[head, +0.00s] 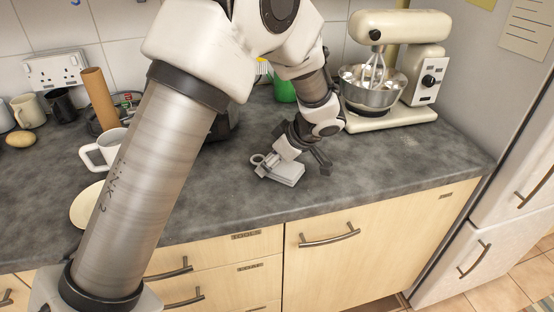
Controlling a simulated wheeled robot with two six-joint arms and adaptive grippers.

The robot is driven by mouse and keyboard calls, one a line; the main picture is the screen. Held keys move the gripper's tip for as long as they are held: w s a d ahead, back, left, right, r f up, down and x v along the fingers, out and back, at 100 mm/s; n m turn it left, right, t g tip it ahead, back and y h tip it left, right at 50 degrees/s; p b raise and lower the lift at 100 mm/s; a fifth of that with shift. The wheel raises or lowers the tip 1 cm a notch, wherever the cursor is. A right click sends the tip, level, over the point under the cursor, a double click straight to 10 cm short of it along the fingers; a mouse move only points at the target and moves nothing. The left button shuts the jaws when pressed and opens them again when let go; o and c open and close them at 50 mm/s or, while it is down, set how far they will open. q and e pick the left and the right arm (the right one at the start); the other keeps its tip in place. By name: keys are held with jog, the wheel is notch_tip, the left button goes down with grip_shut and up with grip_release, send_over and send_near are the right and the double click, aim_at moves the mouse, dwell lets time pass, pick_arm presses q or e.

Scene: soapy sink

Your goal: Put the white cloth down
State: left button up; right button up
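The white cloth (288,176) shows as a small, pale, folded pad low over or on the dark grey worktop (350,185), near the front edge. My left gripper (293,165) is right above the cloth. Its two dark fingers are spread apart, one at the cloth's left side and one to its right, so it looks open. The gripper hides part of the cloth. Whether the cloth touches a finger is hard to tell. My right gripper is not in view.
A stand mixer with a metal bowl (372,92) stands at the back right. The worktop right of the cloth is clear.

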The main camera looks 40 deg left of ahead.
pick_arm(q)
jog(key=shift+d+r, duration=0.1)
jog(key=shift+d, duration=0.15)
jog(key=shift+s+a+f, duration=0.1)
jog(key=shift+f, duration=0.1)
jog(key=o, duration=1.5)
jog(key=shift+o, duration=0.2)
jog(key=shift+r, duration=0.15)
jog(key=shift+r, duration=0.25)
jog(key=shift+d+r, duration=0.25)
jog(key=shift+d, duration=0.05)
jog(key=v, duration=1.1)
